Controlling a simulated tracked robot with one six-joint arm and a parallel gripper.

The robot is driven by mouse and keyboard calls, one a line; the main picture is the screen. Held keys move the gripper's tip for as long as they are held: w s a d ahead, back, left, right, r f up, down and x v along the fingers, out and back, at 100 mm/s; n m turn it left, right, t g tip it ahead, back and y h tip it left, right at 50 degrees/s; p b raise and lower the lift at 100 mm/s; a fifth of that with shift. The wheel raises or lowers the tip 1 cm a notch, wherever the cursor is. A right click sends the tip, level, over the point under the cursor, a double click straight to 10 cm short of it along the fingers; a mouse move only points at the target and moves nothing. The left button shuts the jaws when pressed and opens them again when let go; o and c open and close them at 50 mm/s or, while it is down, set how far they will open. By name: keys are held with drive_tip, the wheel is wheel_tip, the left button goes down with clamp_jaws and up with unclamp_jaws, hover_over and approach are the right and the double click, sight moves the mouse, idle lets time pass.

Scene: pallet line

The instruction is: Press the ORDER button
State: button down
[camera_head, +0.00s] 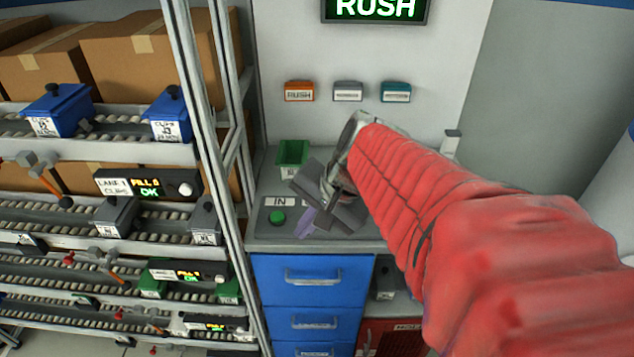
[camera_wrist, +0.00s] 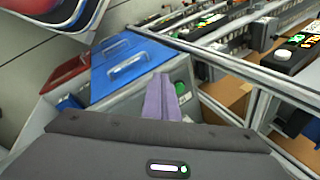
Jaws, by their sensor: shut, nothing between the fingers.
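A round green button (camera_head: 277,217) sits on a dark plate on the grey counter top, just below a sign reading IN. I cannot read the word ORDER on it. It also shows in the wrist view (camera_wrist: 181,88), just right of the fingertips. My gripper (camera_head: 304,228) has its purple fingers shut and empty, pointing down near the counter, a little right of the button. In the wrist view its fingers (camera_wrist: 163,97) lie together. They look apart from the button, but their height above the counter is unclear. My red-sleeved arm hides the counter's right part.
A green bin (camera_head: 292,153) stands behind on the counter. Orange, grey and teal labelled wall boxes (camera_head: 348,91) hang below a RUSH display (camera_head: 376,9). A rack post (camera_head: 200,110) and roller lanes with bins stand left. Blue drawers (camera_head: 311,282) are below the counter.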

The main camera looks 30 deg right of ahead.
drive_tip(key=w+d+m+t, duration=0.2)
drive_tip(key=d+m, duration=0.4)
drive_tip(key=d, duration=0.3)
drive_tip(key=w+d+r+m+t+h, duration=0.1)
drive_tip(key=d+m+t, duration=0.1)
drive_tip(key=d+m, duration=0.4)
drive_tip(key=d, duration=0.3)
drive_tip(key=shift+w+d+m, duration=0.15)
drive_tip(key=shift+w+m, duration=0.15)
drive_tip(key=shift+w, duration=0.05)
drive_tip(key=shift+f, duration=4.4)
drive_tip(key=shift+f, duration=0.8)
drive_tip(key=shift+w+r, duration=0.1)
drive_tip(key=shift+r, duration=0.8)
